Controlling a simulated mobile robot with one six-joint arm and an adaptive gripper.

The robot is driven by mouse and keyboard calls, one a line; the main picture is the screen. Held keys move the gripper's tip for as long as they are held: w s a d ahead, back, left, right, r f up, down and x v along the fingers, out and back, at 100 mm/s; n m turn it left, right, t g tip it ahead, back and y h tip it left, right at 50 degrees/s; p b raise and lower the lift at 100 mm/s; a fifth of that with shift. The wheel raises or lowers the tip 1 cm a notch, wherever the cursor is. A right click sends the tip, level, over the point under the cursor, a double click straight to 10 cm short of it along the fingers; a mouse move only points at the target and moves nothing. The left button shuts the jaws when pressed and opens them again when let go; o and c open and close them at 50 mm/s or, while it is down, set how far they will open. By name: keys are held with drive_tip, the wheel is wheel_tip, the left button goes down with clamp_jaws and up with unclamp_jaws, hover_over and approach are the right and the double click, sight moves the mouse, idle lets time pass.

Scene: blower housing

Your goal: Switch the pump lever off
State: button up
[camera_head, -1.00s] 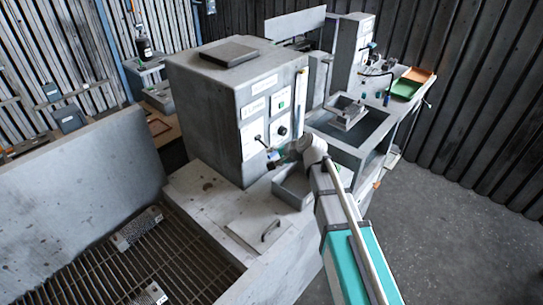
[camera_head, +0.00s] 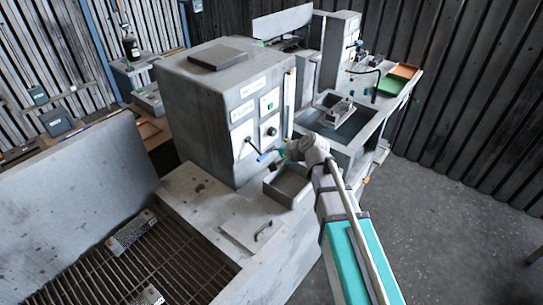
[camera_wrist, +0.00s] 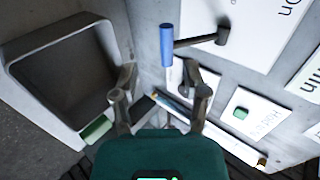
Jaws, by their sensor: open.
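The pump lever (camera_head: 253,146) is on the front of the grey cabinet, a dark rod ending in a blue handle. In the wrist view, the blue handle (camera_wrist: 167,45) stands out from a white plate marked "On" (camera_wrist: 262,28); the dark rod runs from it to a pivot on the plate. My gripper (camera_wrist: 162,92) is open and empty, its two fingers apart. The handle lies just beyond the fingertips in the wrist view; I see no clear contact. In the head view my gripper is just right of the handle, small and partly hidden by my wrist.
The grey cabinet (camera_head: 205,110) also carries a green button (camera_head: 270,103) and a black knob (camera_head: 271,131). An open grey bin (camera_head: 288,186) sits below my gripper. A flat plate with a handle (camera_head: 246,232) lies on the bench in front. Floor at right is open.

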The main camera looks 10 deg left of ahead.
drive_tip(key=p+v, duration=0.4)
drive_tip(key=v, duration=0.4)
drive_tip(key=shift+s+d+f, duration=0.2)
drive_tip(key=shift+d+f, duration=0.1)
idle(0.6)
idle(0.6)
drive_tip(key=s+d+f+n+g+h+b, duration=0.1)
drive_tip(key=s+d+f+h, duration=0.2)
drive_tip(key=d, duration=0.5)
drive_tip(key=s+d+f+n+g+h+b, duration=0.1)
drive_tip(key=s+d+f+n+g+h, duration=0.1)
drive_tip(key=d, duration=0.6)
drive_tip(key=s+d+f+n+g+h+b, duration=0.1)
drive_tip(key=s+d+f+n+h+b, duration=0.1)
drive_tip(key=s+d+f, duration=0.4)
drive_tip(key=s+d+h, duration=0.1)
drive_tip(key=d, duration=0.2)
drive_tip(key=shift+h, duration=0.4)
drive_tip(key=shift+d, duration=0.1)
